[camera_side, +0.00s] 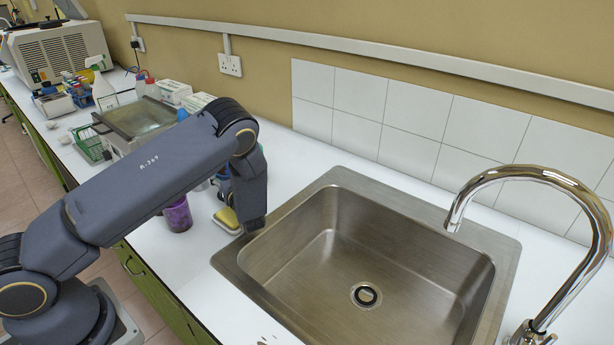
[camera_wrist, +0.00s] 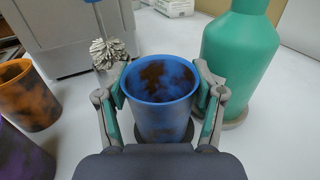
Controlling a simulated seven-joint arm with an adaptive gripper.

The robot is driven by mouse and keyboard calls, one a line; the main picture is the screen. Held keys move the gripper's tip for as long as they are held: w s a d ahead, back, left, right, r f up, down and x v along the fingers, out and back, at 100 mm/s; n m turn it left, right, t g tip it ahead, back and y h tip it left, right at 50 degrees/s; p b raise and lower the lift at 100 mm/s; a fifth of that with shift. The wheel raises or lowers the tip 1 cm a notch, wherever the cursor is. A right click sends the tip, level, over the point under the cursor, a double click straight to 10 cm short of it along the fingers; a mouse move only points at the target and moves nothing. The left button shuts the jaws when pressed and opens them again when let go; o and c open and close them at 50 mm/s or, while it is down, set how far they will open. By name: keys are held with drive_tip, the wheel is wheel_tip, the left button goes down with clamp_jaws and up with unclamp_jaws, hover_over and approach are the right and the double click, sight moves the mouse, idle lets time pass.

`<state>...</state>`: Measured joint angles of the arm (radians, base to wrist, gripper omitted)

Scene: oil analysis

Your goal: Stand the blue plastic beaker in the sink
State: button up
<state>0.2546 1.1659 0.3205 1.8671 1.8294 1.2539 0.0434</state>
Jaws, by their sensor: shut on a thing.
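The blue plastic beaker (camera_wrist: 163,118), marked with dark stains, is upright with its open rim up in the wrist view. My gripper (camera_wrist: 160,95) is shut on it, one finger on each side below the rim. Whether its base touches the counter cannot be told.
In the wrist view a green bottle (camera_wrist: 240,60) stands close on the right, a whisk-like brush (camera_wrist: 108,52) behind left, and an orange stained cup (camera_wrist: 28,95) and purple cup (camera_wrist: 20,155) at left. A yellow sponge (camera_side: 228,218) lies beside the sink. A tall curved tap (camera_side: 530,172) stands right.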

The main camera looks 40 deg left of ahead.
drive_tip(key=shift+f, duration=0.2)
drive_tip(key=o, duration=1.2)
drive_tip(key=shift+o, duration=0.2)
